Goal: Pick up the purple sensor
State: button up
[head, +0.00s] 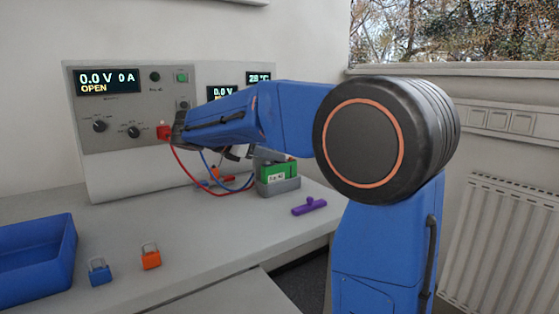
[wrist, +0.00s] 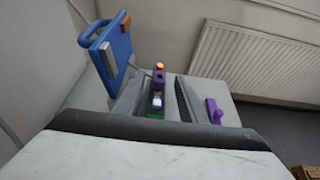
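The purple sensor (head: 309,206) lies on the bench top near its right edge, a bar with a short stub on top. In the wrist view a purple piece (wrist: 214,111) lies on the bench to the right of my right finger, apart from it. My gripper (wrist: 158,84) is open, with two grey fingers apart and nothing visibly held between them. In the head view my arm largely hides the gripper.
The green battery (head: 277,173) sits in a grey holder left of the sensor, with red and blue cables beside it. The cycler panel (head: 130,140) stands behind. A blue bin (head: 35,255), blue padlock (head: 99,271) and orange padlock (head: 150,256) are at front left.

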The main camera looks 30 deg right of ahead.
jog(key=shift+x, duration=0.8)
grip_shut()
